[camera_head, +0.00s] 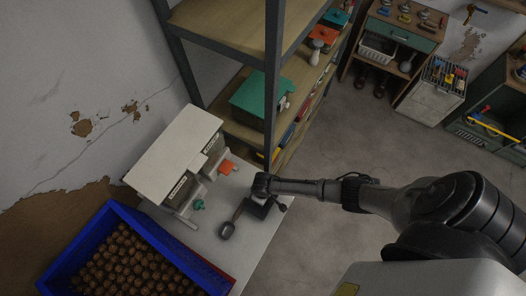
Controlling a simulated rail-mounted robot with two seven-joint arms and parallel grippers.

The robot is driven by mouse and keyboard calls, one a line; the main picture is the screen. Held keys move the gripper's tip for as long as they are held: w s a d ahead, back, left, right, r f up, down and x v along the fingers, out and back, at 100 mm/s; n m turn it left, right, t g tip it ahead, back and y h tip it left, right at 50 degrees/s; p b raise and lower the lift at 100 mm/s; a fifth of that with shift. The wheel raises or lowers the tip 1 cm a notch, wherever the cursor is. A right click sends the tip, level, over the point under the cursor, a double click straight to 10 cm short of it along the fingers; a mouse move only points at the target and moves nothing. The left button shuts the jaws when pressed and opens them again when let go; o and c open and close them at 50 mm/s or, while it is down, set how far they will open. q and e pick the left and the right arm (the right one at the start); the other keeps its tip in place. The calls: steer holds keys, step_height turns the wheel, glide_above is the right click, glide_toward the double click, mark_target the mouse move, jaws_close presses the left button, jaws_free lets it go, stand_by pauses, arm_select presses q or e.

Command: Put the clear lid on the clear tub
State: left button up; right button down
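My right arm comes in from the right, and its dark gripper (263,206) hangs low over the right part of the pale table (250,250). Its fingers are small and dark, and I cannot tell whether they are open or shut or hold anything. I cannot make out a clear lid or a clear tub for certain. They may be hidden or too faint to see. My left gripper is not in view.
A dark-handled tool (227,229) lies left of the gripper. Behind it stand a white-topped unit (178,152), an orange item (226,167) and a green item (199,204). A blue crate (62,262) of brown round things stands front left. Shelving (234,127) rises behind.

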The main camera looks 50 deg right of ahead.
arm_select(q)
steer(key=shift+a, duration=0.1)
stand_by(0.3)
arm_select(e)
steer(key=c, duration=0.6)
jaws_free()
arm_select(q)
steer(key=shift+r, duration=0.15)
arm_select(e)
step_height(320, 180, up, 5)
steer(key=p, duration=0.5)
steer(key=shift+p, duration=0.3)
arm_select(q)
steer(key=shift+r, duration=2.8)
arm_select(e)
steer(key=shift+r, duration=0.95)
